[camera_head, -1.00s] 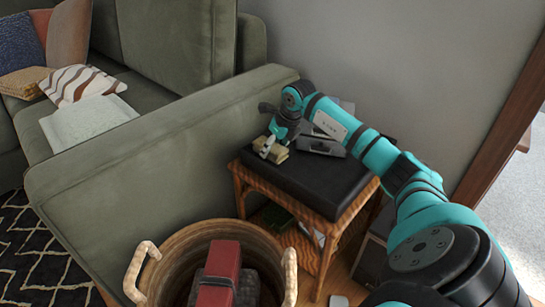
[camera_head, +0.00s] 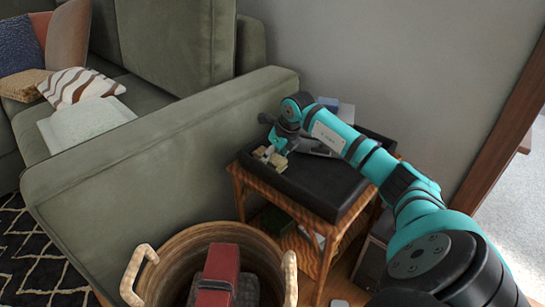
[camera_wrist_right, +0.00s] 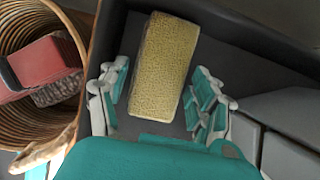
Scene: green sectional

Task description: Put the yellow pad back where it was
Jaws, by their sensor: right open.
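The yellow pad (camera_wrist_right: 165,55) lies on the black top of the wicker side table (camera_head: 310,188), near the table's sofa-side edge. In the right wrist view it stretches away between the fingers of my right gripper (camera_wrist_right: 160,100). The fingers are open, one on each side, with gaps between them and the pad. In the head view the right gripper (camera_head: 270,156) is low over the tabletop, and the pad (camera_head: 277,160) is partly hidden by it. My left gripper is not in view.
A wicker basket (camera_head: 175,262) with a red item (camera_head: 219,272) stands in front. The green sofa's arm (camera_head: 150,140) borders the table. The table's front right is bare.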

